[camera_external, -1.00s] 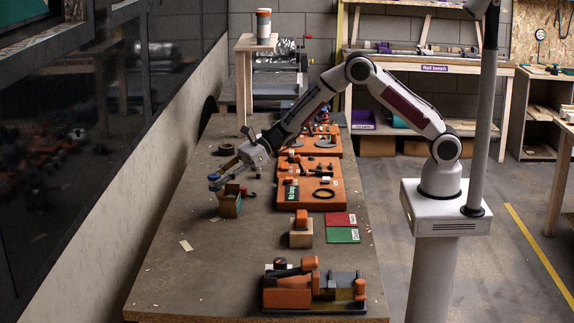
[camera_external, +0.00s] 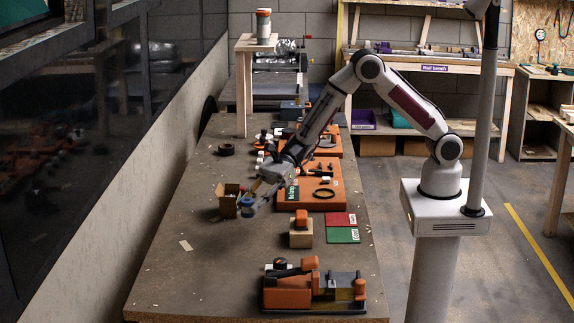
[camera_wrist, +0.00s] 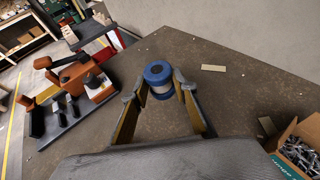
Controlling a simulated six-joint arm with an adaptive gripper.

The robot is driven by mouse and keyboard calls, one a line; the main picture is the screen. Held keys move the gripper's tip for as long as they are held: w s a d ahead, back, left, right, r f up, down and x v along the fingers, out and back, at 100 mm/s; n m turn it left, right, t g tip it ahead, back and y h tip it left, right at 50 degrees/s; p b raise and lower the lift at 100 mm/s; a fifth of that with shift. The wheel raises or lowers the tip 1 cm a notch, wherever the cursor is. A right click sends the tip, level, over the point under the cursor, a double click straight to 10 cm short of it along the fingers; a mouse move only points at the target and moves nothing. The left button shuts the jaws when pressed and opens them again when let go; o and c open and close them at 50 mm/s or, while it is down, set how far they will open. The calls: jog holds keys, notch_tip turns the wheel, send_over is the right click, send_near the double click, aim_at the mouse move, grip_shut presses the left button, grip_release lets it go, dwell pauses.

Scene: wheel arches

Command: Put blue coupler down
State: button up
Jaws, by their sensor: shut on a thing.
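The blue coupler (camera_wrist: 158,75) is round with a hole in its top, a blue rim and a pale middle band. It sits between the two fingertips of my gripper (camera_wrist: 160,88) in the wrist view, and the gripper is shut on it. In the external view the coupler (camera_external: 247,203) shows as a small blue patch at the end of my gripper (camera_external: 254,198), over the bench (camera_external: 200,270) just right of a small cardboard box. Whether it touches the bench top cannot be told.
The open cardboard box (camera_external: 228,203) with small metal parts (camera_wrist: 300,155) stands close by. An orange board (camera_external: 325,202) and a wooden block with an orange top (camera_external: 301,238) are to the right. An orange fixture (camera_external: 300,290) stands at the front. The bench's front left is mostly clear.

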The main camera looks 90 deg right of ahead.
send_over(253, 243)
jog(key=shift+w+d+f, duration=0.1)
jog(key=shift+f, duration=3.05)
jog(key=shift+f, duration=1.85)
jog(key=shift+f, duration=0.1)
jog(key=o, duration=0.9)
